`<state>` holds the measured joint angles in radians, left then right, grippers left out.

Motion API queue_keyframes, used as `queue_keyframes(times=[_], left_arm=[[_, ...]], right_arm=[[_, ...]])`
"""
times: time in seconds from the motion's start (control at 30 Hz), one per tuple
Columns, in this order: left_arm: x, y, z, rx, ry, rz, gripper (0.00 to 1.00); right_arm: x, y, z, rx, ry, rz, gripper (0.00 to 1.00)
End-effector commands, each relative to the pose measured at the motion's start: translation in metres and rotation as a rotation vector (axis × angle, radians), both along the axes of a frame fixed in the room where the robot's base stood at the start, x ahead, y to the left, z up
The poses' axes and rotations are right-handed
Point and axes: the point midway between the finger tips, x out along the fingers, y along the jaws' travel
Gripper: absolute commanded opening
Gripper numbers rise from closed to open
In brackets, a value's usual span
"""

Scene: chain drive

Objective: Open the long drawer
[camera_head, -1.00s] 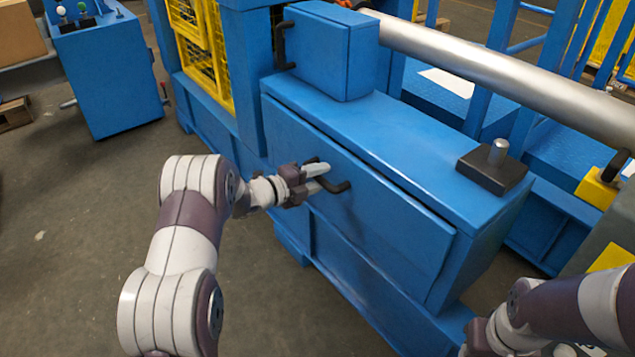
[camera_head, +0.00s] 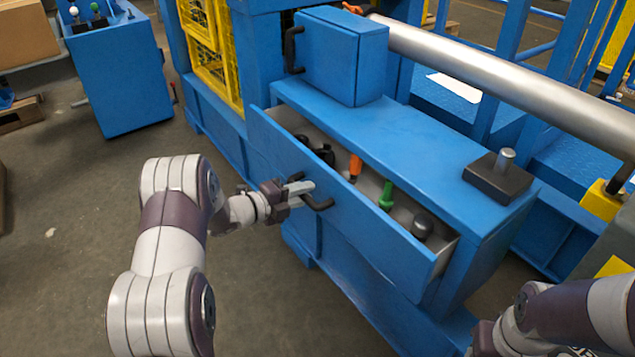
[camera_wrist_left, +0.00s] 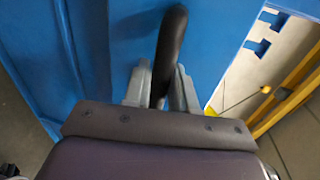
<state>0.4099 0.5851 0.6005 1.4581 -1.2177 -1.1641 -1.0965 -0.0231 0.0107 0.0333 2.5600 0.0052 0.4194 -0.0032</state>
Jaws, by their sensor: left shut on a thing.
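The long drawer (camera_head: 350,212) is a wide blue drawer in the blue cabinet (camera_head: 420,145), and it stands partly open. Its black bar handle (camera_head: 318,203) is on the front face. My left gripper (camera_head: 302,192) is shut on this handle. In the left wrist view, the black handle (camera_wrist_left: 172,45) passes between the two grey fingers of the gripper (camera_wrist_left: 160,88). My right arm shows at the lower right, but its fingers are not visible.
Inside the drawer lie an orange-handled tool (camera_head: 355,167), a green-handled tool (camera_head: 387,196) and dark items (camera_head: 422,225). A smaller blue box (camera_head: 343,55) with a black handle sits above. Open floor (camera_head: 70,230) lies to the left.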

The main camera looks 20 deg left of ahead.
Motion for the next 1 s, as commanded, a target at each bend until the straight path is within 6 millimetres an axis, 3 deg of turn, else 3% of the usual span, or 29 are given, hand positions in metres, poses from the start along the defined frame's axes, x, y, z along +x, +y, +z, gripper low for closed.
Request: queue_keyframes(times=[0.3,0.7,0.73,0.77,1.0], left_arm=[[-0.035,0.028,0.001,0.0,0.002,0.004,0.0],[-0.039,0.031,0.0,0.0,0.0,0.003,0.0],[-0.039,0.031,0.0,0.0,0.0,0.003,0.32],[-0.039,0.031,0.0,0.0,0.0,0.003,0.42],[-0.039,0.031,0.0,-0.001,0.0,0.002,0.43]], right_arm=[[0.0,0.0,0.011,0.0,0.0,0.0,0.43],[0.0,0.0,0.011,0.0,0.0,0.0,0.43],[0.0,0.0,0.011,0.0,0.0,0.0,0.43],[0.0,0.0,0.011,0.0,0.0,0.0,0.43],[0.0,0.0,0.011,0.0,0.0,0.0,0.43]])
